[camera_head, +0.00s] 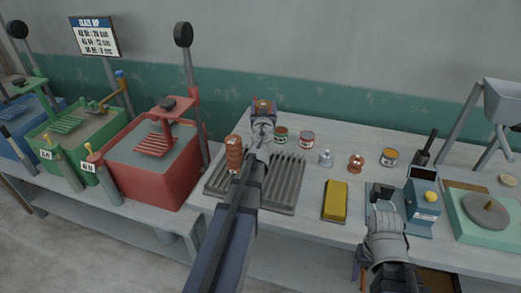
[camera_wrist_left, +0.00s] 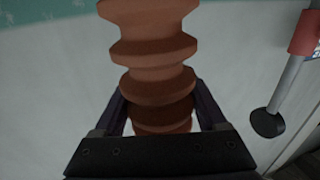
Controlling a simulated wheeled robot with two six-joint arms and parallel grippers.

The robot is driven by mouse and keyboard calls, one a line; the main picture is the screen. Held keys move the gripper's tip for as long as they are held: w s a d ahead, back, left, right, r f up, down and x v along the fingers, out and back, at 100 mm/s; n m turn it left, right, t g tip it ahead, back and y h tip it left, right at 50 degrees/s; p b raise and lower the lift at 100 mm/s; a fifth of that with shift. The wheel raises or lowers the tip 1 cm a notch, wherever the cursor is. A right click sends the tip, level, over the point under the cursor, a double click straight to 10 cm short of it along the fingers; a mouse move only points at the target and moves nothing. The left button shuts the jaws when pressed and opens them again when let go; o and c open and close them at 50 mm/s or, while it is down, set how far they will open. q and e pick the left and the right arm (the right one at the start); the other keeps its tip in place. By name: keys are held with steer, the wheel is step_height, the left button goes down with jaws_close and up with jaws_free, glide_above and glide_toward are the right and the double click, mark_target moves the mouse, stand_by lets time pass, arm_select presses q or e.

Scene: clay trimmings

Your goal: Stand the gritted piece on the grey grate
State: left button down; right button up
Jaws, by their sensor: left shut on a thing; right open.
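My left gripper (camera_head: 263,108) is shut on a ribbed terracotta piece. In the left wrist view this ribbed piece (camera_wrist_left: 155,48) sits between the two fingers, its lower end partly hidden by the gripper. In the head view only a small orange-brown part of it shows. The grey grate (camera_head: 287,184) lies on the table, partly hidden under my left arm. Another ribbed terracotta piece (camera_head: 234,154) stands upright at the grate's left part. I cannot tell grit on either piece. My right gripper (camera_head: 382,194) is open near the blue device.
Green can (camera_head: 281,135), red-labelled can (camera_head: 307,139), glass bottle (camera_head: 326,158), orange object (camera_head: 356,163) and another can (camera_head: 390,157) stand behind. A yellow block (camera_head: 335,200) lies right of the grate. Blue device (camera_head: 424,205) and turntable (camera_head: 487,215) are right; red tub (camera_head: 155,165) left.

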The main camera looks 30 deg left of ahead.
arm_select(q)
step_height(320, 180, down, 9)
steer(key=b, duration=0.8)
steer(key=shift+f+b, duration=0.2)
steer(key=shift+b, duration=0.15)
steer(key=shift+f, duration=0.15)
jaws_free()
steer(key=shift+r, duration=0.25)
